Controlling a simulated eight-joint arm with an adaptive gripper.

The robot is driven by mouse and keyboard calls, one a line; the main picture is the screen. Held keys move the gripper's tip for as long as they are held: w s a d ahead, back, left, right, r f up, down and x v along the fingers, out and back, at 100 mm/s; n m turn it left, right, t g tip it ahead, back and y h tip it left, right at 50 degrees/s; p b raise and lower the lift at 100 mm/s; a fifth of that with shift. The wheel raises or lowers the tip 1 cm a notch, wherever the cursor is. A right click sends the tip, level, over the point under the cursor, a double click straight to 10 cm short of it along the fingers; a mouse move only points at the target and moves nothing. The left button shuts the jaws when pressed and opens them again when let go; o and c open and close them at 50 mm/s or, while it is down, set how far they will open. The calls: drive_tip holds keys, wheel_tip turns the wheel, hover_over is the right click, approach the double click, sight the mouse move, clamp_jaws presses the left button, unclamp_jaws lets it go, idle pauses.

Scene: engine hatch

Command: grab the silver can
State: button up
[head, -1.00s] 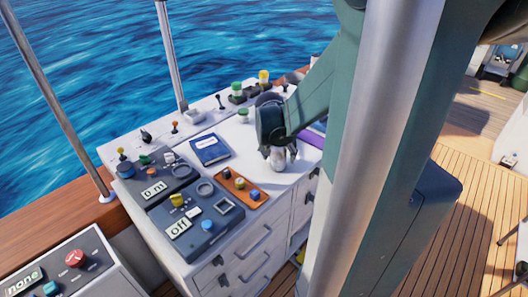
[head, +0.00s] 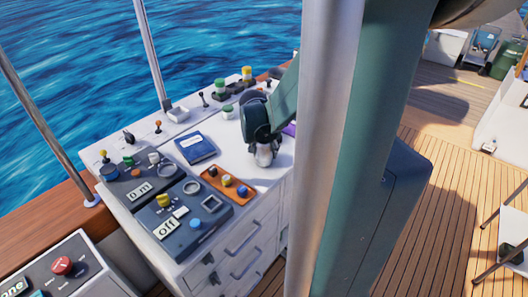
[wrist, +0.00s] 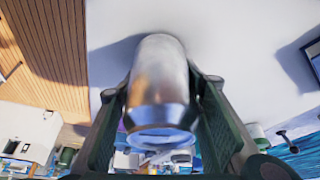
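The silver can (head: 264,155) is at the right part of the white countertop, below my gripper (head: 262,142) in the head view. In the wrist view the can (wrist: 158,85) fills the middle, with its shiny end towards the camera. The two dark green fingers of my gripper (wrist: 160,95) lie along its left and right sides, and their tips appear to press against it. The can's far end is against or close to the white surface; I cannot tell whether it is clear of it. The palm is out of sight.
A dark blue book (head: 196,147) lies left of the can. An orange strip with knobs (head: 228,186) and grey control panels (head: 183,218) are nearer. Green and yellow buttons and levers (head: 235,88) line the back. A metal post and my arm hide the counter's right end.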

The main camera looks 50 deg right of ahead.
idle(0.4)
drive_tip(key=shift+r+p, duration=1.45)
drive_tip(key=shift+r, duration=3.55)
